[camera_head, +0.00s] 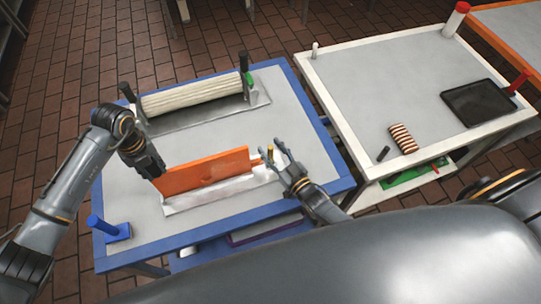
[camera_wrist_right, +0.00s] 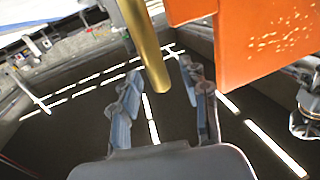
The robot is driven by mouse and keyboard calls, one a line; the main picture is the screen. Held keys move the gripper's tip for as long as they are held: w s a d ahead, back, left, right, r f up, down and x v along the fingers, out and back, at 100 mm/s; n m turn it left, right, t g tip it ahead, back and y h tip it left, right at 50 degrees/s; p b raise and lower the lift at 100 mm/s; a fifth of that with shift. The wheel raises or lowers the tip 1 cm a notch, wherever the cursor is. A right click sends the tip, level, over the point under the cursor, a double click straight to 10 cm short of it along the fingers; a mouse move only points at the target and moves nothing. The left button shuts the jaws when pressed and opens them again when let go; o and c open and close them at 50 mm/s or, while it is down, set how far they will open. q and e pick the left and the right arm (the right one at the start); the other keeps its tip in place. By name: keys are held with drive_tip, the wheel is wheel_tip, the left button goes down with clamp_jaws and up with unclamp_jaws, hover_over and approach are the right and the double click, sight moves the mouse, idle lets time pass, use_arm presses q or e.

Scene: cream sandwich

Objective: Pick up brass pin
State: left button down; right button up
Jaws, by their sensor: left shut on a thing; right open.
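The brass pin (camera_head: 270,151) is a thin gold rod at the right end of the orange board (camera_head: 205,173). My right gripper (camera_head: 273,157) is open, with its fingers on either side of the pin in the head view. In the right wrist view, the pin (camera_wrist_right: 147,50) reaches down between the open fingertips (camera_wrist_right: 160,72), with the orange board (camera_wrist_right: 255,40) to its right. I cannot tell whether the fingers touch the pin. My left gripper (camera_head: 157,177) is shut on the left end of the orange board; its fingertips are partly hidden.
The board stands along a metal holder (camera_head: 205,196) on the blue-edged table (camera_head: 225,214). A ribbed roller (camera_head: 190,98) lies behind it, and a blue post (camera_head: 108,230) stands front left. A white-edged table (camera_head: 330,105) at right holds a black tray (camera_head: 478,102) and a striped roll (camera_head: 402,138).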

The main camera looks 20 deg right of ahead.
drive_tip(key=shift+w+a, duration=0.1)
drive_tip(key=shift+w, duration=0.2)
clamp_jaws()
wheel_tip(320, 180, up, 10)
drive_tip(key=shift+r, duration=0.1)
idle(0.7)
use_arm(q)
drive_tip(key=c, duration=0.9)
unclamp_jaws()
